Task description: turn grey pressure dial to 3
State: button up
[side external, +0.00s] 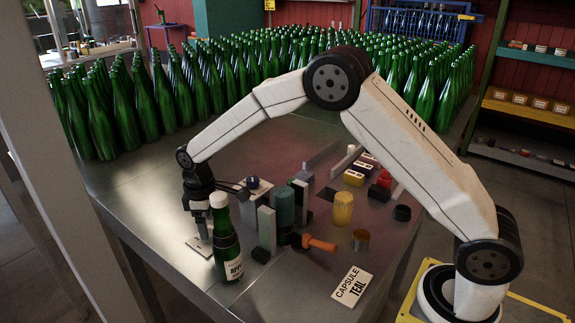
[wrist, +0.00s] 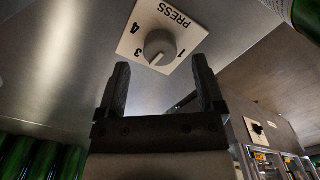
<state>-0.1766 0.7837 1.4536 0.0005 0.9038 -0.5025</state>
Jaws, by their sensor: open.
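The grey pressure dial (wrist: 160,46) sits on a white plate marked PRESS (wrist: 180,22) in the wrist view. The numbers 4, 3 and 1 show around it. A thin pale mark on the dial points toward the lower part of the plate, between 3 and 1; no 2 can be made out. My gripper (wrist: 160,64) is open, with one finger on each side of the dial in that view. Contact cannot be told. In the side view my gripper (side external: 204,230) points down over the plate (side external: 197,243), and the dial is hidden there.
A bottle with a white cap (side external: 228,250) stands just right of my gripper. Green bottles crowd the back. The metal table (side external: 140,200) is clear at left.

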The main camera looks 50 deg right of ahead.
jog(key=shift+f, duration=1.7)
jog(key=shift+c, duration=0.2)
grip_shut()
jog(key=shift+m, duration=2.4)
jog(key=shift+o, duration=0.2)
grip_release()
